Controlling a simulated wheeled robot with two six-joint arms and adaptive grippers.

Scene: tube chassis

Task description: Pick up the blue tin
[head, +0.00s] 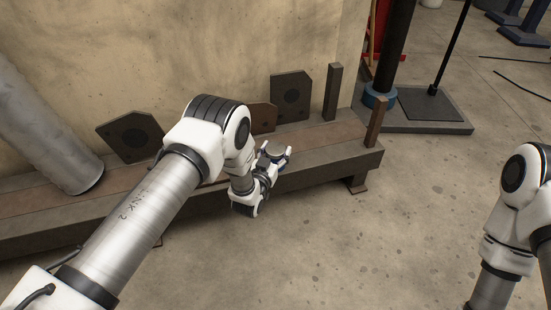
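The blue tin (275,154) shows as a small round shape with a grey top and a dark blue side, at the edge of the long steel beam (325,150). My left gripper (275,152) reaches it from the front, with one finger on each side of it. The gripper's body hides part of the tin. I cannot tell whether the fingers press on it or whether the tin rests on the beam. My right arm stands at the right edge, and its gripper is out of the frame.
Dark plates with round centres (291,96) lean on the wall behind the beam. A short upright post (375,121) stands at the beam's right end. A grey tube (45,135) leans at the left. The concrete floor (370,245) in front is clear.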

